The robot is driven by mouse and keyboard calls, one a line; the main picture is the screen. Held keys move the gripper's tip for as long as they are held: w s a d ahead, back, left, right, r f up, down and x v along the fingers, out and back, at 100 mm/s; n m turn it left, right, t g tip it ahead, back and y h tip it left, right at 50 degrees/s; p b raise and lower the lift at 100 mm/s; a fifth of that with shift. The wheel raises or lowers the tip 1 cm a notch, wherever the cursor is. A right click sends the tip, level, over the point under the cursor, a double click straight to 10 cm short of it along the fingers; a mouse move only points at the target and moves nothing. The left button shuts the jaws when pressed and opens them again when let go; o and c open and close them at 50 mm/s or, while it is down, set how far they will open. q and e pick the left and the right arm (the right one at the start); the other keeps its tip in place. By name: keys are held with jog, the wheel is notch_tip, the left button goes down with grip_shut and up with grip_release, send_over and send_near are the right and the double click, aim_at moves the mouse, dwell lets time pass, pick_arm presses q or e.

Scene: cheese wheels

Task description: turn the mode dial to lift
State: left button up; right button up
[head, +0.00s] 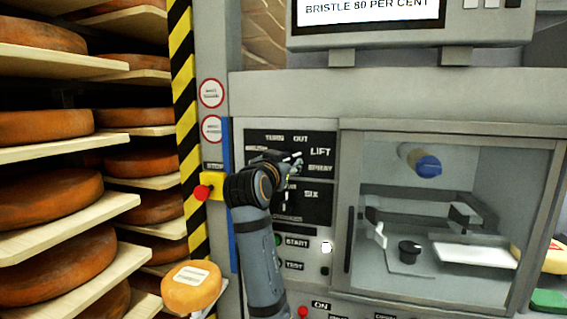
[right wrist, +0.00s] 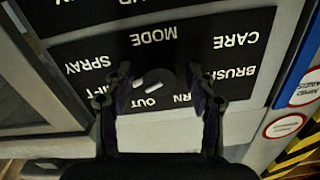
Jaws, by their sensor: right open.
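The black mode panel (head: 262,137) is on the machine front, with the labels OUT, LIFT (head: 320,152) and SPRAY showing in the head view. My right gripper (head: 291,163) is in front of this panel and hides most of the dial. In the right wrist view the panel appears upside down, and the dark mode dial (right wrist: 156,78) with a pale mark shows between the open fingers (right wrist: 165,92). One finger is on each side of it; contact cannot be told. Which label the mark points at is unclear. My left gripper is not in view.
A second dial panel (head: 318,212) is just below, with START and TEST buttons under it. A glass-fronted chamber (head: 455,170) is to the right. A yellow box with a red button (head: 202,192) and a shelf rack of cheese wheels (head: 45,190) are left.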

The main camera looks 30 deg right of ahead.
aim_at(287, 121)
notch_tip(287, 121, up, 10)
dwell(0.4)
dwell(0.4)
